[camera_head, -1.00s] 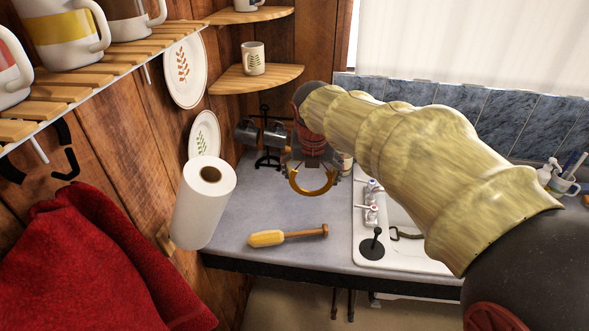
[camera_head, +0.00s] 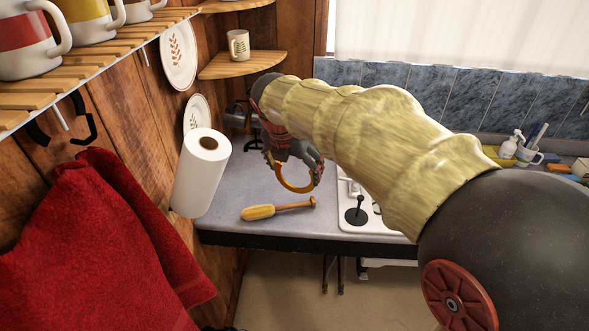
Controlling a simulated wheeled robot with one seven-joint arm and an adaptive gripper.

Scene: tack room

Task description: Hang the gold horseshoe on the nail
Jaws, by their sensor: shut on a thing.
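The gold horseshoe (camera_head: 291,188) is held in my gripper (camera_head: 303,153) above the grey counter. Its curved part hangs down and its upper part is hidden by the gripper. My gripper is shut on it, partly covered by my arm. I cannot surely pick out the nail. A thin pale peg (camera_head: 61,115) sticks out of the wooden wall under the mug shelf at the left, well apart from the horseshoe.
A paper towel roll (camera_head: 198,178) stands left of the gripper. A wooden-handled tool (camera_head: 277,209) lies on the counter (camera_head: 245,185) below. A red towel (camera_head: 105,240) hangs at the left, below black hooks (camera_head: 85,117). The sink (camera_head: 358,215) is at the right.

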